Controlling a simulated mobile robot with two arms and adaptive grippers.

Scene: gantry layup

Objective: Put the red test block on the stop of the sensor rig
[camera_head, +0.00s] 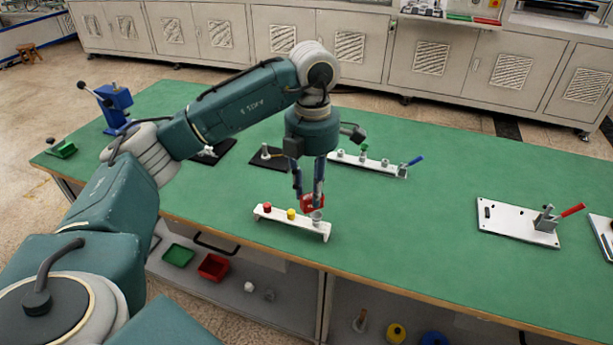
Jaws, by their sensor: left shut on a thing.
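My left gripper (310,194) points down over the front middle of the green table, with its fingers shut on the red test block (312,203). The block is just above or behind the right end of a low white stand (283,222); I cannot tell if they touch. The stand carries a red, a yellow and a grey round piece. Which fixture is the sensor rig is not clear; a black plate with a short post (265,152) lies behind the gripper, and its stop cannot be made out. My right gripper is out of view.
A white rail with a blue handle (368,164) lies behind and right of the gripper. A white plate with a red-handled clamp (518,222) is at the right. A blue device (115,106) stands at the far left. The table (425,245) is clear at front right.

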